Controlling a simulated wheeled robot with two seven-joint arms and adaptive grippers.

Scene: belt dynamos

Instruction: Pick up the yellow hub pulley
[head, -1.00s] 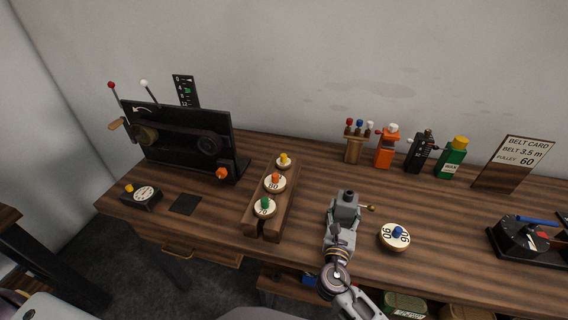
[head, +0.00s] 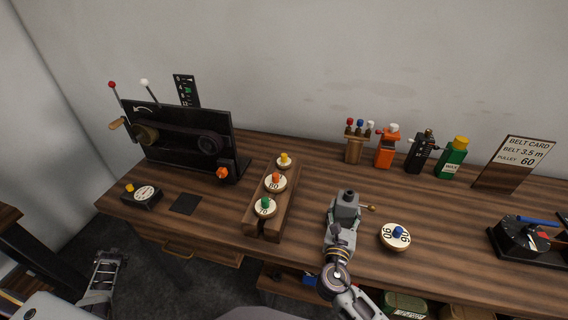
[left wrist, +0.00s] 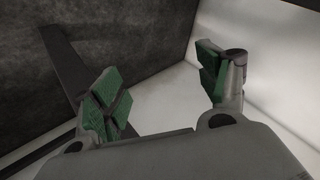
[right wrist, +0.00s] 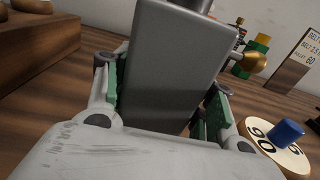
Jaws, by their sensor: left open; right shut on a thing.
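The yellow hub pulley (head: 284,161) is a small pale disc with a yellow knob. It sits at the far end of a wooden rack (head: 256,221), behind an orange hub pulley (head: 275,181) and a green hub pulley (head: 265,206). My right gripper (head: 342,224) is shut on a grey metal block (head: 346,199) with a brass knob, right of the rack; the block fills the space between its pads in the right wrist view (right wrist: 170,70). My left gripper (head: 104,265) is open and empty, low at the left beyond the table's front edge; the left wrist view shows its green pads (left wrist: 165,88) apart.
A blue hub pulley (head: 396,236) marked 90 lies right of my right gripper. A black belt machine (head: 180,140) stands at the back left. Bottles and a belt card (head: 515,163) line the back right. The table between rack and bottles is clear.

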